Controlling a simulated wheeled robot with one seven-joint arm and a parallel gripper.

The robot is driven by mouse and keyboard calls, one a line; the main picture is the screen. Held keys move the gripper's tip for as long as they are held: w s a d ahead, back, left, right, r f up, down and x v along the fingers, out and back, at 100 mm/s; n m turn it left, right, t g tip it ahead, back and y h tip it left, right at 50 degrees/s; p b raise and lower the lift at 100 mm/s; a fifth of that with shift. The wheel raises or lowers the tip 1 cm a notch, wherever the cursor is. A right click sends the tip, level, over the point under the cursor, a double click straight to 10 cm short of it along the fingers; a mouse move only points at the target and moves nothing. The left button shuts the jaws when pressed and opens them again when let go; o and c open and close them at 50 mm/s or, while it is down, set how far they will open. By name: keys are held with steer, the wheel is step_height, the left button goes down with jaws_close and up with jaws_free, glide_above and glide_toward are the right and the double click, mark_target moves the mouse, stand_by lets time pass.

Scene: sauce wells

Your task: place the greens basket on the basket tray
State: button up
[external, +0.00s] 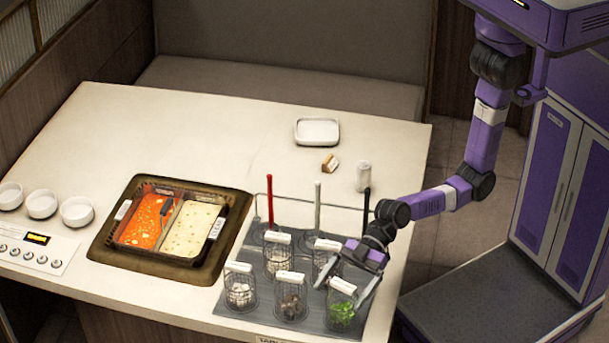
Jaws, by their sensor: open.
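The greens basket (341,314) is a small wire basket with bright green leaves and a white handle block on top. It stands at the front right of the grey basket tray (264,310), and looks upright. My gripper (340,295) is open above it, with one finger on each side of the white handle. I cannot tell whether the fingers touch the handle. Part of the tray and the baskets behind are hidden by my gripper.
Several other wire baskets, such as a white-filled one (240,293) and a dark-filled one (291,303), stand close by. Red, white and black upright handles (270,200) rise behind. A two-well sauce pot (172,222) sits left. The table's back left is clear.

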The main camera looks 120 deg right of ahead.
steer(key=v, duration=0.9)
steer(key=shift+s+d+r, duration=0.15)
steer(key=shift+s+r, duration=0.05)
steer(key=shift+s, duration=0.15)
